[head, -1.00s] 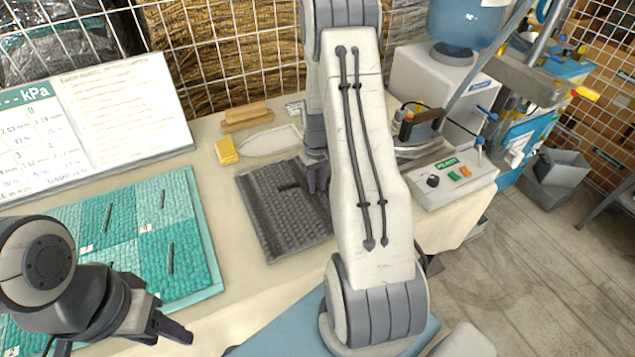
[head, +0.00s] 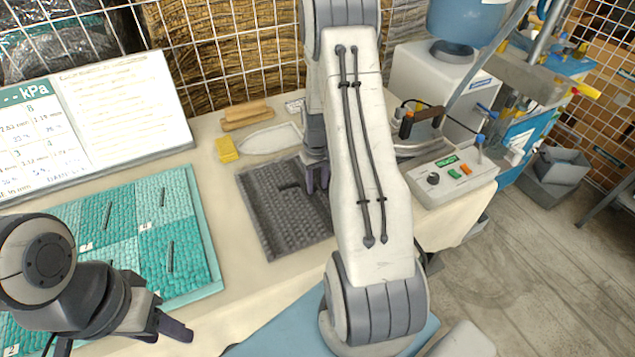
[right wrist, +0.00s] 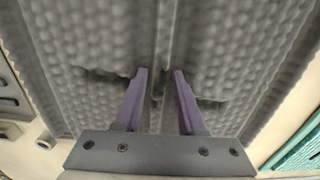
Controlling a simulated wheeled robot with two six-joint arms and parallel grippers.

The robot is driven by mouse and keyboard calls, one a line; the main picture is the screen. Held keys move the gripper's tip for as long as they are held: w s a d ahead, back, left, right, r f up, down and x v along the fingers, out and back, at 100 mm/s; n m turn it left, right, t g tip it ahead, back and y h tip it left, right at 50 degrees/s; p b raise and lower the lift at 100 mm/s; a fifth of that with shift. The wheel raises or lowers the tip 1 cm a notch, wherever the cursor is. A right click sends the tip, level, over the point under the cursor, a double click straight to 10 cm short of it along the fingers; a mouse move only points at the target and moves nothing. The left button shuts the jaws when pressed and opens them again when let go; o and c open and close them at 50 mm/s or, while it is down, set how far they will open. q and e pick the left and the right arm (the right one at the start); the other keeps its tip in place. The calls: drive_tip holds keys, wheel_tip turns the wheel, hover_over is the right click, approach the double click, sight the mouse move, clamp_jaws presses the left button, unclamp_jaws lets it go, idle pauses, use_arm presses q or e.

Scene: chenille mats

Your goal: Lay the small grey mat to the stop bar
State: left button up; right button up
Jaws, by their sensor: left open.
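The grey mat (head: 272,222) lies flat on the table in the middle of the head view, with a ribbed, nubbly surface and a short dark strip on it. My right gripper (head: 318,178) is over its right part, partly hidden by my arm. In the right wrist view the mat (right wrist: 70,40) fills most of the picture. My right gripper's purple fingers (right wrist: 158,75) stand apart, either side of a raised ridge; contact cannot be told. My left gripper (head: 168,318) is open and empty at lower left. I cannot make out the stop bar for certain.
A teal mat board (head: 208,225) with dark strips lies at left. Behind the grey mat are a yellow block (head: 227,150), a pale flat plate (head: 268,141) and wooden blocks (head: 246,116). A control box (head: 455,178) stands at right. Bare table separates the teal board and grey mat.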

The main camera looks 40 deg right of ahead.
drive_tip(key=shift+o, duration=0.6)
wheel_tip(320, 180, up, 10)
drive_tip(key=a+r+n, duration=0.2)
drive_tip(key=a+r, duration=0.2)
drive_tip(key=a, duration=0.8)
drive_tip(key=s+a+r+n, duration=0.3)
drive_tip(key=s+a, duration=0.3)
drive_tip(key=a, duration=0.3)
drive_tip(key=s+a+r+n, duration=0.2)
drive_tip(key=s+a, duration=0.3)
drive_tip(key=a, duration=0.4)
drive_tip(key=s+a+n+y, duration=0.1)
drive_tip(key=s+a, duration=0.3)
drive_tip(key=s, duration=0.6)
drive_tip(key=shift+s+r+n+b, duration=0.2)
drive_tip(key=shift+n+b, duration=0.1)
drive_tip(key=shift+n, duration=0.6)
